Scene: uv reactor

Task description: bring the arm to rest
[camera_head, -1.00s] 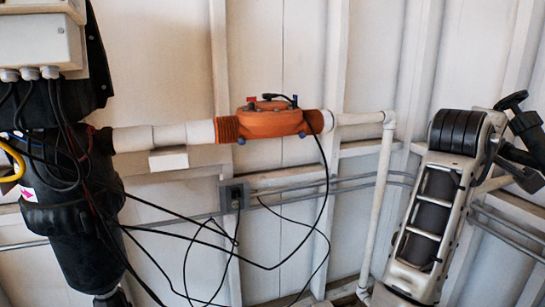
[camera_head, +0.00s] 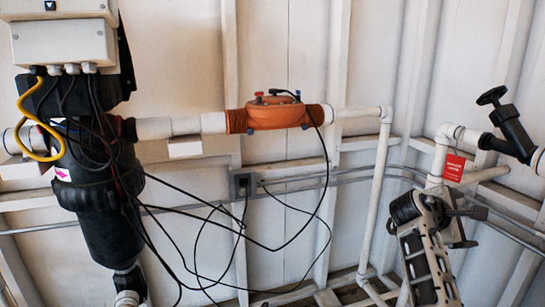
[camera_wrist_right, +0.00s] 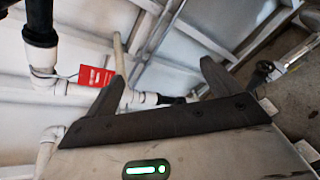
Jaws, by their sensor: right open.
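My right arm (camera_head: 430,262) comes up from the bottom right of the head view, in front of the white wall piping. My right gripper (camera_head: 466,226) is partly hidden behind the arm and shows small at its upper end. In the right wrist view, the two dark fingers of the right gripper (camera_wrist_right: 162,70) stand well apart with nothing between them. The gripper is open and empty. My left gripper is not in view.
A red tag (camera_head: 455,167) hangs on white pipe just above my right gripper, near a black valve (camera_head: 508,130). An orange pipe fitting (camera_head: 277,113), loose black cables (camera_head: 255,243) and a dark reactor housing (camera_head: 105,225) are farther left. The wall between is mostly free.

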